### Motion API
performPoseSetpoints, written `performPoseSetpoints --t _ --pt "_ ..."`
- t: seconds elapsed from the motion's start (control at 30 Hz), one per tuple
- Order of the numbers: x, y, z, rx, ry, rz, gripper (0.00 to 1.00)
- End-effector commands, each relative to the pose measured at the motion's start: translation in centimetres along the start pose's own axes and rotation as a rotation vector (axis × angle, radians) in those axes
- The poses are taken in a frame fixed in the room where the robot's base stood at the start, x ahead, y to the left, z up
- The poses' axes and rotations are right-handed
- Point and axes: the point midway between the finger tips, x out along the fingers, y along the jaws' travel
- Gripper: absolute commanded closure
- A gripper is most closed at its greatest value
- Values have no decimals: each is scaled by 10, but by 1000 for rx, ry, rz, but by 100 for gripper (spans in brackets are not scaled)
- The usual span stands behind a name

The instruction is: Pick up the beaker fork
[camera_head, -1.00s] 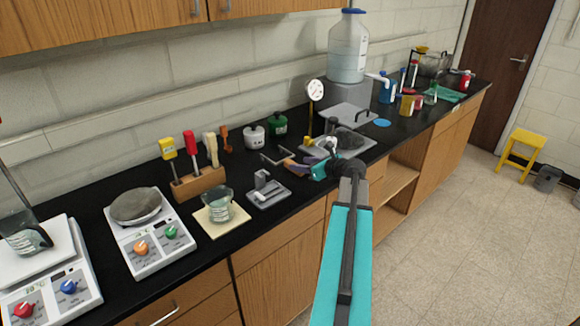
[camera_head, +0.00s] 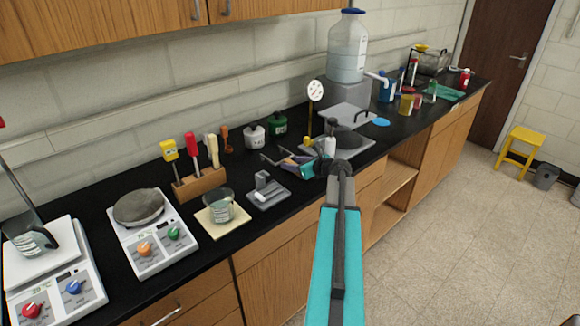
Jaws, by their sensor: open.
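A thin grey bent piece (camera_head: 273,157) lies on the black bench in front of the white and green pots. It looks like the beaker fork, but it is small and partly behind my gripper, so I cannot be sure. My gripper (camera_head: 289,164) is at the end of my teal arm, low over the bench, pointing left with its jaws open. Its fingers are right beside the grey piece. I cannot tell whether they touch it, and nothing is clearly held between them.
A grey tray (camera_head: 270,200) and a beaker (camera_head: 220,205) on a pale mat stand left of my gripper. A tool block (camera_head: 200,184) is farther left.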

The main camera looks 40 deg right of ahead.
Motion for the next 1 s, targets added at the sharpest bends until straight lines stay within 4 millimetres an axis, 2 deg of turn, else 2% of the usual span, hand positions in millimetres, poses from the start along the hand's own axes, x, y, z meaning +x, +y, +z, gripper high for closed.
performPoseSetpoints --t 0.27,0.53,1.0 --pt "0 0 0 0 0 0 55" --pt "0 0 0 0 0 0 100" --pt "-2 0 6 0 -1 0 100"
